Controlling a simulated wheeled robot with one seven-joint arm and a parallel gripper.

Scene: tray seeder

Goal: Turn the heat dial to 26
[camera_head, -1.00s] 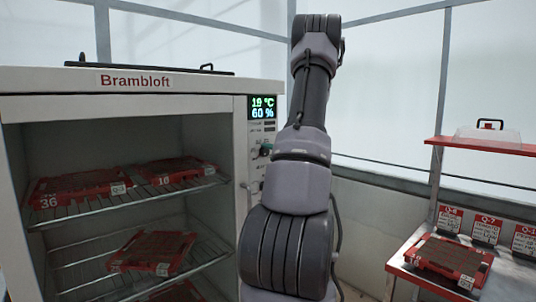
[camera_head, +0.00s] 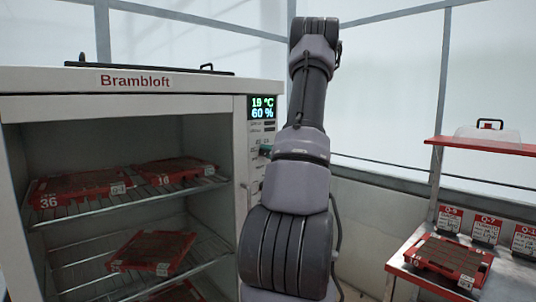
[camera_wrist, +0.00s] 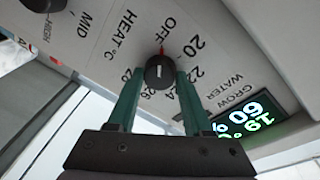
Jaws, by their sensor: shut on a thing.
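In the head view only a bit of green finger (camera_head: 265,149) shows beside the panel; my arm hides the rest. The display (camera_head: 262,107) reads 19 °C and 60 %.
Another black knob (camera_wrist: 45,3) sits near MID and HIGH, at the wrist view's upper left. The open-fronted cabinet holds red trays (camera_head: 80,187) on wire shelves. A bench (camera_head: 400,270) with another red tray (camera_head: 450,258) stands at right.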

